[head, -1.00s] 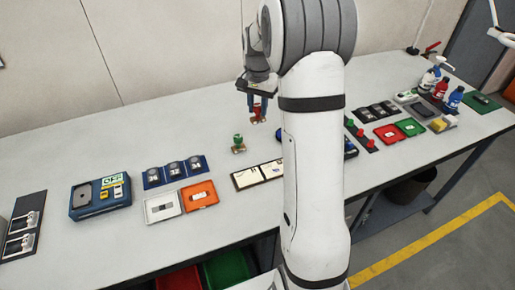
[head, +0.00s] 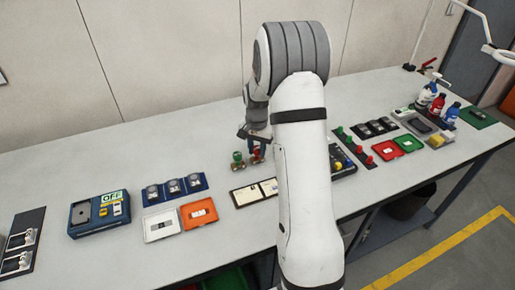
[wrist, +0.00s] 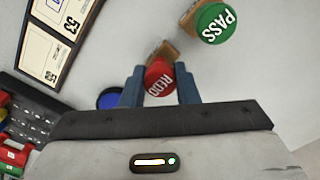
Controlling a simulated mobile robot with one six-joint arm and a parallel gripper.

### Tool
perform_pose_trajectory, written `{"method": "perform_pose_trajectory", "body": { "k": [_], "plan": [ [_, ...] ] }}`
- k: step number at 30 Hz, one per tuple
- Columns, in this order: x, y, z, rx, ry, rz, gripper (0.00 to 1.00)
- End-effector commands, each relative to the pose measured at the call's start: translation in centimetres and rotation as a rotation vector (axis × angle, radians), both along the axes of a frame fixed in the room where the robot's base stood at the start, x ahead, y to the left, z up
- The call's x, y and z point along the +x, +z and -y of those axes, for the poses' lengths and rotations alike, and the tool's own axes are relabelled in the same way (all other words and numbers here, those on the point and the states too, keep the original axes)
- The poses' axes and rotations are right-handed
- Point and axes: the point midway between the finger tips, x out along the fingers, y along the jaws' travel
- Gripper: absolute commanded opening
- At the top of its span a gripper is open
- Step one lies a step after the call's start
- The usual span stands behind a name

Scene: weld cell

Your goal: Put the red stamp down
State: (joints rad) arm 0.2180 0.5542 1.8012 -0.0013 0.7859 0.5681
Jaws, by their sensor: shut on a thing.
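The red stamp (wrist: 158,76), marked REDO, sits between the blue fingers of my gripper (wrist: 160,84) in the wrist view; the fingers are shut on it. Its wooden base shows partly beyond the fingers. In the head view the red stamp (head: 256,155) is low over the bench beside the green stamp (head: 238,159), with my gripper (head: 257,146) above it. I cannot tell whether its base touches the bench. The green stamp, marked PASS (wrist: 216,22), stands apart from it.
A dark tray with cream cards (head: 255,191) lies just in front of the stamps. A round blue thing (wrist: 108,98) is near the left finger in the wrist view. Bare bench (head: 190,140) lies left of the stamps. My arm hides part of the bench.

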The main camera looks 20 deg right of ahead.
Motion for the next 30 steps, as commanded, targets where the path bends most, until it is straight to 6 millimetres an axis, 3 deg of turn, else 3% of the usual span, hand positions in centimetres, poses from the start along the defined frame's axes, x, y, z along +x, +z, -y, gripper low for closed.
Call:
{"method": "perform_pose_trajectory", "body": {
  "k": [5, 6, 14, 24, 30],
  "plan": [
    [0.0, -0.4, 0.0, 0.000, -0.001, 0.000, 0.13],
    [0.0, -0.3, 0.0, 0.000, -0.001, 0.000, 0.29],
    [0.0, -0.3, 0.1, 0.000, -0.001, 0.000, 0.50],
    [0.0, 0.5, 0.1, 0.000, -0.002, 0.001, 0.50],
    [0.1, 4.1, 0.2, -0.001, -0.002, 0.005, 0.50]
  ]
}}
